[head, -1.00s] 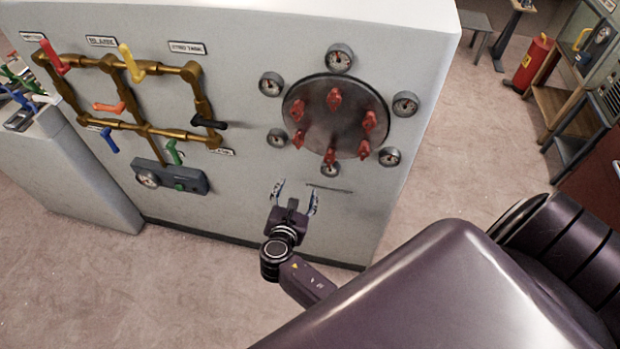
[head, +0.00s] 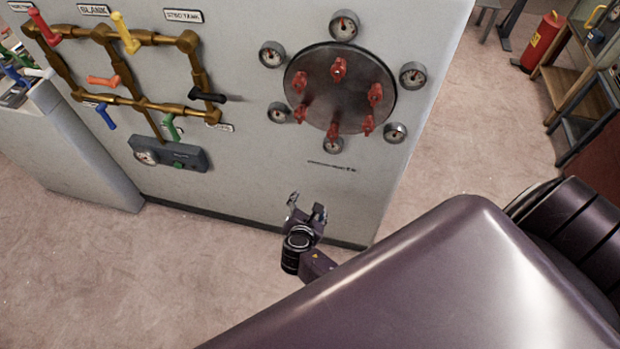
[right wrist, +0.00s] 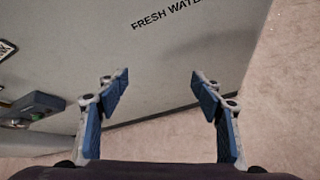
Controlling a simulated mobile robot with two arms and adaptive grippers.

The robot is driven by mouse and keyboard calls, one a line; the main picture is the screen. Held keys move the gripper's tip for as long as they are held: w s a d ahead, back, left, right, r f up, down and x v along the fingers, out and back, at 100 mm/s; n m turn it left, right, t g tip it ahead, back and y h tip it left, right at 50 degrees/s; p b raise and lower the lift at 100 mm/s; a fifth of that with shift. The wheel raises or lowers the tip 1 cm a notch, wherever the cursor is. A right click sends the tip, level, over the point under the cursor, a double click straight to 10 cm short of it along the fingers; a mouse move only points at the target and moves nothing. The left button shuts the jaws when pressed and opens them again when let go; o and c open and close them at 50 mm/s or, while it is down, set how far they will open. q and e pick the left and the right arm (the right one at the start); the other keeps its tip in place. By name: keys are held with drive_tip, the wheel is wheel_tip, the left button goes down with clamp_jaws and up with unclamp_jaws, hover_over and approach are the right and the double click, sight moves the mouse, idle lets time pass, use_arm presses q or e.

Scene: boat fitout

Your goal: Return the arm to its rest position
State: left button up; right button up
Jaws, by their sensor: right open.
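My right gripper (head: 306,208) is low in the head view, in front of the lower part of the grey panel wall (head: 255,150). It is below the round dark plate and apart from it. In the right wrist view its two blue-padded fingers (right wrist: 162,92) stand wide apart with nothing between them. Beyond them that view shows the panel's lower face with the printed words "FRESH WATE" (right wrist: 167,14), cut off by other edges of view or hard to read further. My left gripper is not in view.
The round plate (head: 325,90) carries several red handles, with gauges around it. Brass pipes (head: 140,103) with coloured levers and a grey gauge box (head: 168,155) are on the left of the panel. A red extinguisher (head: 543,42) and shelves stand back right. The floor (head: 180,260) is clear.

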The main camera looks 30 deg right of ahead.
idle(0.4)
drive_tip(key=s+a+f+m+g+y+b, duration=0.1)
drive_tip(key=s+a+f+m+g+y, duration=0.2)
drive_tip(key=s+f, duration=0.8)
drive_tip(key=s+f+m+g+y+b, duration=0.2)
drive_tip(key=s+f+m, duration=0.4)
drive_tip(key=s+f, duration=0.5)
drive_tip(key=s+f+m+g+y+b, duration=0.1)
drive_tip(key=s+f+m, duration=0.3)
drive_tip(key=s, duration=0.5)
drive_tip(key=s+f+m+g, duration=0.1)
drive_tip(key=s+f+m, duration=0.4)
drive_tip(key=s+m, duration=0.2)
drive_tip(key=shift+s+d+f+g+y+b, duration=0.3)
drive_tip(key=shift+s+d+y+b, duration=0.1)
drive_tip(key=shift+s, duration=0.85)
